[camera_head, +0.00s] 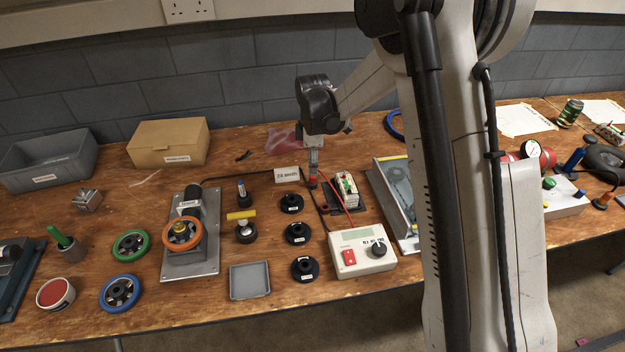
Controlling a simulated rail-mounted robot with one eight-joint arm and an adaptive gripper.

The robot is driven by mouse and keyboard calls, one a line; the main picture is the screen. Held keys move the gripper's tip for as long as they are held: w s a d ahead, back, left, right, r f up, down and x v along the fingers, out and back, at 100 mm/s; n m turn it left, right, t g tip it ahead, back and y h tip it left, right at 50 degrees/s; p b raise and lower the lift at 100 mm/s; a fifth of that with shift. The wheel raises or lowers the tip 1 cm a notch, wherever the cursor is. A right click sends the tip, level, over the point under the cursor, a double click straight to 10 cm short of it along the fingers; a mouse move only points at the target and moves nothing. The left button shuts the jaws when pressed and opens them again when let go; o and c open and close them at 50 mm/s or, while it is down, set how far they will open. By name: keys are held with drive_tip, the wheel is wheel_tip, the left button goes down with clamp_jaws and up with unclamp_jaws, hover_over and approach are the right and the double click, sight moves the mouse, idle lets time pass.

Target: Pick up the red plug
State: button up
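A small red piece that looks like the red plug (313,182) is at the tip of my gripper (313,172), low over the table in the middle. A thin red lead runs from beside it toward the white control box (361,251). My gripper points down and is seen nearly edge-on. Its fingers overlap the red piece in this view. I cannot tell whether they are closed on it, around it, or just above it.
A small white-and-green unit (346,188) stands just right of my gripper. Several black discs (297,234) are in front. A cardboard box (168,143) and grey bin (48,157) are back left. My arm hides part of the right side.

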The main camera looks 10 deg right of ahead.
drive_tip(key=shift+w+f, duration=0.1)
drive_tip(key=shift+f, duration=2.75)
clamp_jaws()
drive_tip(key=shift+r, duration=0.5)
drive_tip(key=r, duration=0.3)
drive_tip(key=shift+s+a+r, duration=0.3)
drive_tip(key=shift+a+r, duration=0.05)
drive_tip(key=shift+r, duration=0.05)
drive_tip(key=s+a+r, duration=0.6)
drive_tip(key=a, duration=0.2)
drive_tip(key=shift+s+a+r, duration=0.15)
drive_tip(key=shift+s+a, duration=0.05)
drive_tip(key=shift+s, duration=0.15)
drive_tip(key=shift+d, duration=0.1)
